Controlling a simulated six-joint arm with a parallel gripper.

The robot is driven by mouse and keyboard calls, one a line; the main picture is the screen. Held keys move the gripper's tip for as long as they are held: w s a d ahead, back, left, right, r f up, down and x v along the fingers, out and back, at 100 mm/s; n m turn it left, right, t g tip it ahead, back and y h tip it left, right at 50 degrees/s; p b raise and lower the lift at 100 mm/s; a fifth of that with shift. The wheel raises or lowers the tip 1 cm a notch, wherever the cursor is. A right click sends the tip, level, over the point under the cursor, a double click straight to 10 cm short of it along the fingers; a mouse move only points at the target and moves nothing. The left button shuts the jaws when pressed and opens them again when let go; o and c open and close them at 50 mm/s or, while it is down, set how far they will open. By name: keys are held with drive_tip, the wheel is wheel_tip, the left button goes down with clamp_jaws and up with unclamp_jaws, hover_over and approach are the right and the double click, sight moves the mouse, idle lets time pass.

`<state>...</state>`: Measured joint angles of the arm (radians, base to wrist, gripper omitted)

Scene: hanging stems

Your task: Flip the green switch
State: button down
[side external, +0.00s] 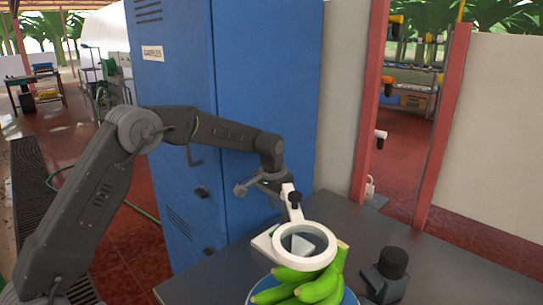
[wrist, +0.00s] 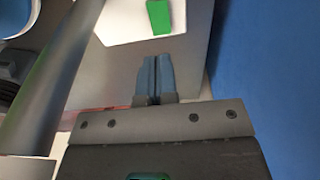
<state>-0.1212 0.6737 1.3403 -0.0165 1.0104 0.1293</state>
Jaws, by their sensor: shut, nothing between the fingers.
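The green switch (wrist: 159,17) shows at the top of the wrist view, on a white base (wrist: 120,22). My gripper (wrist: 157,58) is shut and empty, with its fingertips just below the switch in that picture. A gap shows between the tips and the green part; I cannot tell the height between them. In the side external view the white magnifier lamp (side external: 275,257) stands on the table, and my wrist is above and behind it.
A grey post (wrist: 42,85) rises close at the left of the wrist view. The blue cabinet (side external: 265,80) stands close behind my wrist. Green bananas (side external: 318,288) lie on a blue plate (side external: 349,298) in front of the lamp. A dark device (side external: 388,272) stands at right on the table (side external: 455,275).

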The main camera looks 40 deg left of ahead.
wheel_tip(320, 180, up, 16)
drive_tip(key=s, duration=0.2)
drive_tip(key=shift+f, duration=0.15)
wheel_tip(320, 180, down, 10)
drive_tip(key=w, duration=0.2)
drive_tip(key=shift+w, duration=0.4)
drive_tip(key=shift+a, duration=0.1)
drive_tip(key=f, duration=0.4)
drive_tip(key=w+f, duration=0.1)
drive_tip(key=f, duration=0.8)
drive_tip(key=shift+w+f, duration=0.35)
drive_tip(key=shift+f, duration=0.05)
